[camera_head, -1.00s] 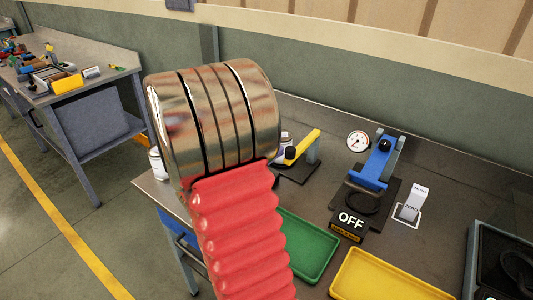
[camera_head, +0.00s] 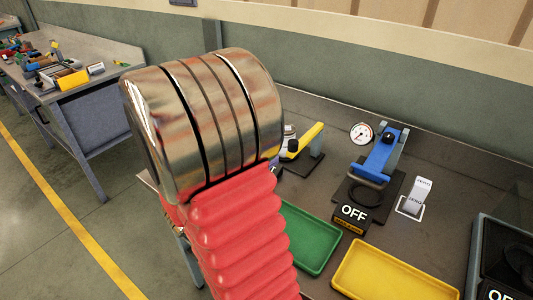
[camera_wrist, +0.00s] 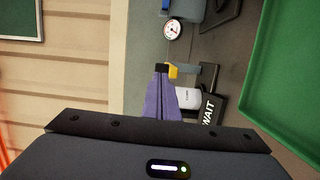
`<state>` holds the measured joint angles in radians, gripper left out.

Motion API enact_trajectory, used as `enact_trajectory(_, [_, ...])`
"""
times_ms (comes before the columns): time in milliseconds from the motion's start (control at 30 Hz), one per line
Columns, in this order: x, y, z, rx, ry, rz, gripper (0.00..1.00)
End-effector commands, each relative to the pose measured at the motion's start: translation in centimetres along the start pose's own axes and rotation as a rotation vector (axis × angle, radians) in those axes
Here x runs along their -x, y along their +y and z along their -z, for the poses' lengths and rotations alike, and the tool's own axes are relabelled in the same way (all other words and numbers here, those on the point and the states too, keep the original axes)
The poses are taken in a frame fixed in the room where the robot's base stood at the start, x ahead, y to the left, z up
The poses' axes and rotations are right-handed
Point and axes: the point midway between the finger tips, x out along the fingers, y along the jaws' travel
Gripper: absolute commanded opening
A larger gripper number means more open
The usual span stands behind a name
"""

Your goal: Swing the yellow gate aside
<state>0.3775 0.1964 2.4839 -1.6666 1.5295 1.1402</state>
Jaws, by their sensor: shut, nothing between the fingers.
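The yellow gate (camera_head: 306,137) is a short yellow arm on a dark base with a grey post, on the bench just right of my arm in the head view. It slants from a black knob at its near left end up to the right. In the wrist view a small piece of yellow (camera_wrist: 173,71) shows beside my fingertips. My gripper (camera_wrist: 162,68) has purple fingers with dark tips, shut together and empty. Its tips overlap the yellow piece in the picture; I cannot tell whether they touch.
A gauge (camera_head: 361,133), a blue lever device (camera_head: 382,155), an OFF sign (camera_head: 352,215) and a ZERO block (camera_head: 417,193) stand to the right. Green (camera_head: 308,238) and yellow (camera_head: 390,272) trays lie in front.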

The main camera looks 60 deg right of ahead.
Motion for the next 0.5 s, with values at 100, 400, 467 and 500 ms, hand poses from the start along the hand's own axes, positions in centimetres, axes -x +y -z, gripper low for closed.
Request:
enact_trajectory(100, [0.8,0.1,-1.2,0.000,0.001,0.001,0.00])
enact_trajectory(400, [1.2,0.1,-2.0,0.000,-0.001,0.000,0.00])
enact_trajectory(467, [1.2,0.1,-2.0,0.000,-0.001,0.000,0.00])
enact_trajectory(500, [1.2,0.1,-2.0,0.000,-0.001,0.000,0.00])
